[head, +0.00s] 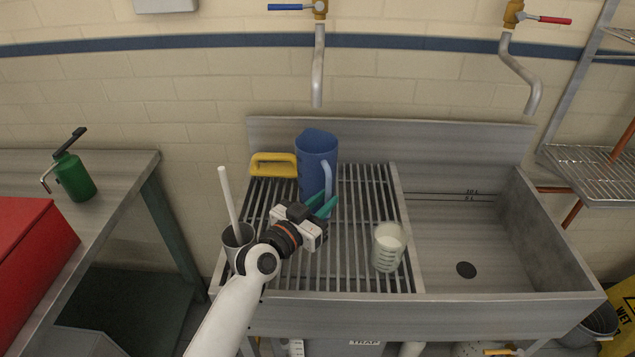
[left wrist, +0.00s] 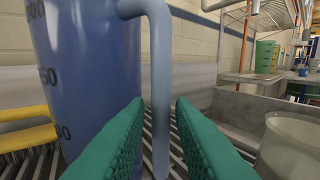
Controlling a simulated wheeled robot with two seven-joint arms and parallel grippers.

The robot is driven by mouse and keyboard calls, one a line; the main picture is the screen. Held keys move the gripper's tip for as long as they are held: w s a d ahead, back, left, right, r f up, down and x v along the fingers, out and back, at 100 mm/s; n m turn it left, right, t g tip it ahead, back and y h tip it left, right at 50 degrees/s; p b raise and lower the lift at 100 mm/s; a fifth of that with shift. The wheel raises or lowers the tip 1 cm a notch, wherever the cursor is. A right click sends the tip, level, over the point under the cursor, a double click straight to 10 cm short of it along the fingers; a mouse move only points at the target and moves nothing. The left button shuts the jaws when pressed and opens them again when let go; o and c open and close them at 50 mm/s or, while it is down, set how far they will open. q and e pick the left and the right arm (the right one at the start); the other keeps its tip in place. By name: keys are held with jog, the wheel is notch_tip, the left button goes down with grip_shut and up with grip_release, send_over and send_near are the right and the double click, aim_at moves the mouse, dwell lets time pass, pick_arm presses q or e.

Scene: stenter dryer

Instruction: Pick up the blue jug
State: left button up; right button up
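The blue jug (head: 314,155) stands upright on the slatted rack at the back of the sink unit. Its paler blue handle (head: 328,178) faces toward me and to the right. My left gripper (head: 328,205) has green fingers and is in front of the jug, near the handle. In the left wrist view, the jug body (left wrist: 88,75) with its dark scale marks fills the left side. The handle (left wrist: 160,80) hangs in the gap between the two parted fingers, and I see no finger closed on it. My right gripper is in neither view.
A yellow-handled item (head: 272,160) lies left of the jug. A grey cup (head: 238,238) with a white rod is at the rack's left edge. A translucent beaker (head: 388,248) stands at the right. The sink basin (head: 465,235) is empty. A tap spout (head: 318,70) hangs above the jug.

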pick_arm(q)
jog(key=x, duration=0.4)
jog(key=shift+s+a, duration=0.1)
grip_shut()
dwell(1.2)
jog(key=shift+r, duration=0.15)
